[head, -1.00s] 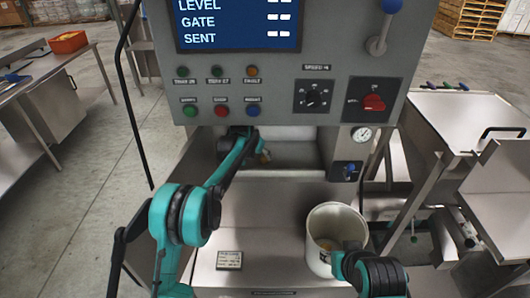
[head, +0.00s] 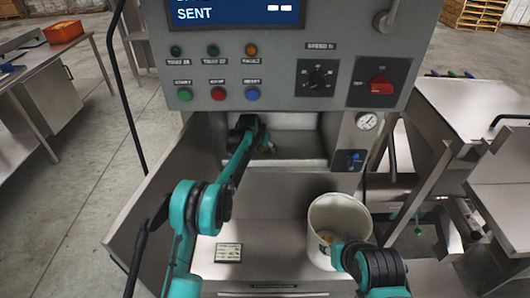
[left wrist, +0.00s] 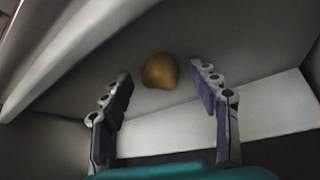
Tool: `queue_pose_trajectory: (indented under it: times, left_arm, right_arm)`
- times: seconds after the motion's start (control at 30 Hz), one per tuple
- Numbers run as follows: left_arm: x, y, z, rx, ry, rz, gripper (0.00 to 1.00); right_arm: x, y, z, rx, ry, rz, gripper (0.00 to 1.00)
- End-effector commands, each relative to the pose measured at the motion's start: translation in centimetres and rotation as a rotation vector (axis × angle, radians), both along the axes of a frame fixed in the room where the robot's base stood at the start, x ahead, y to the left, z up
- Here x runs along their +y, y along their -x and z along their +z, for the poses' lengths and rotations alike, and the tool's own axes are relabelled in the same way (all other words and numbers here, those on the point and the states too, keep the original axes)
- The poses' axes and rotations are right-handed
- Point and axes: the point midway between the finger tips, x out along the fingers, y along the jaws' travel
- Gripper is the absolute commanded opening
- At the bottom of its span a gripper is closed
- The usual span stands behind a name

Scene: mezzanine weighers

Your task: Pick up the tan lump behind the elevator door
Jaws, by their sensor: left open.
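The tan lump (left wrist: 160,71) is a small rounded golden-brown piece in the left wrist view. It lies on the grey floor of the recess, just beyond and between the fingertips. My left gripper (left wrist: 161,78) is open and empty, one finger on each side of the view, apart from the lump. In the head view my left arm reaches into the recess (head: 295,143) under the control panel. The left gripper (head: 264,148) is small there and partly hidden by its own arm. Part of my right arm shows at the white bucket; its fingers cannot be made out.
The grey control panel (head: 285,75) overhangs the recess. A white bucket (head: 322,215) with something tan inside stands on the steel ledge (head: 275,250). A small label plate (head: 228,253) lies left of it. Steel tables stand at both sides.

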Motion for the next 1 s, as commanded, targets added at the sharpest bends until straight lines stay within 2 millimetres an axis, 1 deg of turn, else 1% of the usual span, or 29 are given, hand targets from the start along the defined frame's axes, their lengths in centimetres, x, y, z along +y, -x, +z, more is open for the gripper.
queue_pose_trajectory:
  times: [0.2, 0.23, 0.27, 0.3, 0.4, 0.77, 0.87, 1.0]
  left_arm:
    - [0.0, -0.1, 0.0, 0.000, 0.000, 0.000, 0.60]
    - [0.0, -0.1, 0.0, 0.000, 0.000, 0.000, 0.55]
    - [0.0, -0.1, 0.0, 0.000, 0.000, 0.000, 0.47]
    - [0.0, -0.1, 0.0, 0.000, 0.000, 0.000, 0.37]
    - [0.0, -0.1, 0.0, 0.000, 0.000, 0.000, 0.14]
    - [0.0, 0.0, 0.1, 0.000, 0.000, 0.000, 0.13]
    - [0.0, -0.1, 0.5, 0.000, 0.000, 0.000, 0.13]
    - [0.0, -0.1, 2.0, 0.000, 0.000, 0.000, 0.13]
  right_arm:
    - [0.0, 0.0, 0.1, 0.000, 0.000, 0.000, 0.40]
    - [0.0, 0.0, 0.1, 0.000, 0.000, 0.000, 0.40]
    - [0.0, 0.0, 0.1, 0.000, 0.000, 0.000, 0.40]
    - [0.0, 0.0, 0.1, 0.000, 0.000, 0.000, 0.40]
    - [0.0, 0.0, 0.1, 0.000, 0.000, 0.000, 0.40]
    - [0.0, 0.0, 0.1, 0.000, 0.000, 0.000, 0.40]
    - [0.0, 0.0, 0.4, 0.000, 0.000, 0.000, 0.40]
    - [0.0, 0.0, 1.3, 0.000, 0.000, 0.000, 0.40]
